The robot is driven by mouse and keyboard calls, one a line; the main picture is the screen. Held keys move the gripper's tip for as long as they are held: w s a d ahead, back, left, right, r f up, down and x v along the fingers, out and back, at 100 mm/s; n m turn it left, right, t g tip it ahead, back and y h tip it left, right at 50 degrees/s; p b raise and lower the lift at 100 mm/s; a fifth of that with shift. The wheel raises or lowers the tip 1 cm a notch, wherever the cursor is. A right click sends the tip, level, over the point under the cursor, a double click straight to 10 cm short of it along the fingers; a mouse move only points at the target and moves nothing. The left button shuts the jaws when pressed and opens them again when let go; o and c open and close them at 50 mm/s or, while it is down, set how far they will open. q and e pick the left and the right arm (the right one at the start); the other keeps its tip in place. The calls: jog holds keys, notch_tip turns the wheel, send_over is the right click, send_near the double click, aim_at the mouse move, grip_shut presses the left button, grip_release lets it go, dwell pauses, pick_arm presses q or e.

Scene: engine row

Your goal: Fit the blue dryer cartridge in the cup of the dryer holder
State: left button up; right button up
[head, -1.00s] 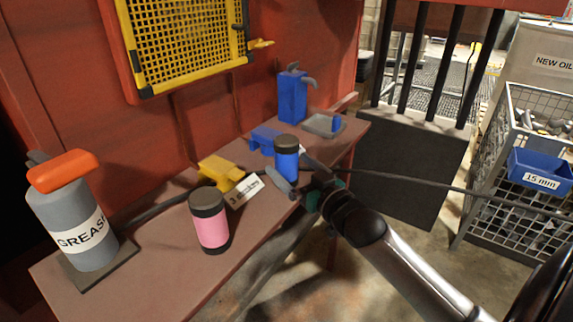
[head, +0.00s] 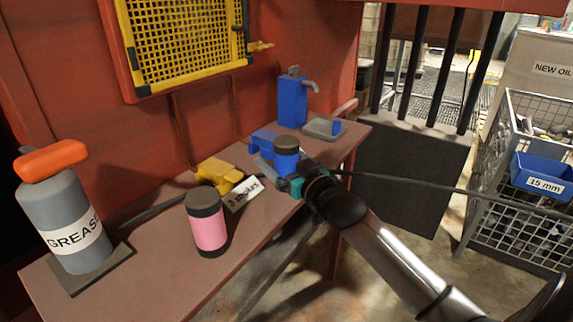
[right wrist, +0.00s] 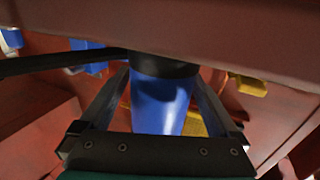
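The blue dryer cartridge (head: 286,162), with a dark cap, stands upright near the bench's front edge; it also shows in the right wrist view (right wrist: 160,103). My right gripper (head: 284,172) is around it, one finger on each side. In the right wrist view narrow gaps show between fingers and cartridge, so it looks open; contact at the tips is unclear. A blue bracket-like part (head: 262,141) lies just behind the cartridge, partly hidden. I cannot tell which part is the dryer holder, and no cup is clearly visible. My left gripper is not in view.
A pink cartridge (head: 209,230), yellow part (head: 217,172), "3 smokes" label (head: 243,194) and grease can (head: 72,225) are on the bench (head: 165,270). A blue spouted unit (head: 291,103) and grey tray (head: 322,131) stand behind. A dark hose (head: 430,186) crosses right.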

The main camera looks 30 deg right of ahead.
grip_shut()
dwell(0.6)
jog(key=shift+r, duration=0.1)
